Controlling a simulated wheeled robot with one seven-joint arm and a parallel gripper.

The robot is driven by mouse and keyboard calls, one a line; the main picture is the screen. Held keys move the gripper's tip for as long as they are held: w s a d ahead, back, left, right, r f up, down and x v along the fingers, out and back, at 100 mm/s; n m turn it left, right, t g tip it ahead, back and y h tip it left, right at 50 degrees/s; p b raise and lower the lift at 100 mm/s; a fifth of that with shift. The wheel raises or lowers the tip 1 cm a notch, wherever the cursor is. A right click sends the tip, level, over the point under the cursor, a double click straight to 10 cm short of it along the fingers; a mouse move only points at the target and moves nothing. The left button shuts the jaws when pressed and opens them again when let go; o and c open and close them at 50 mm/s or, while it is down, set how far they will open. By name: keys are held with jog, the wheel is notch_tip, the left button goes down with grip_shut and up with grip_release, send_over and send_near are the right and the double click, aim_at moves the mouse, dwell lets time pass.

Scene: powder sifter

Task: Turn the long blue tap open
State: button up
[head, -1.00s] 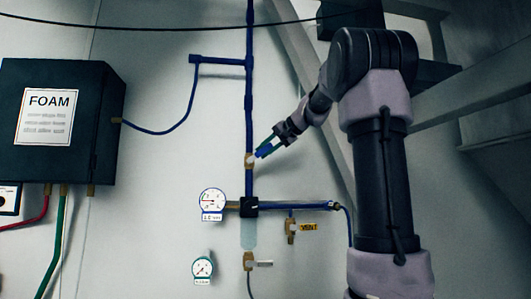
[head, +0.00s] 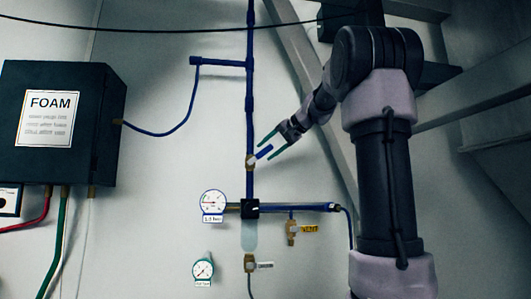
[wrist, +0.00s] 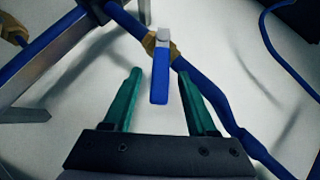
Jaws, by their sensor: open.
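The long blue tap's handle (head: 264,152) slants up and right from its brass body (head: 251,162) on the vertical blue pipe (head: 249,118). In the wrist view the blue handle (wrist: 160,80) points towards my gripper (wrist: 158,92), and the brass body (wrist: 155,45) sits on the pipe beyond it. My gripper (head: 268,147) is open, with one green finger on each side of the handle's free end. In the wrist view gaps show between the handle and both fingers.
A dark FOAM box (head: 60,122) hangs at left. Below the tap are a round gauge (head: 213,203), a black pipe junction (head: 250,208) and a small brass vent valve (head: 291,227). A grey diagonal beam (head: 312,105) stands behind my arm.

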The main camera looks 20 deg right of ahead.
jog(key=v, duration=0.9)
jog(key=shift+s, duration=0.1)
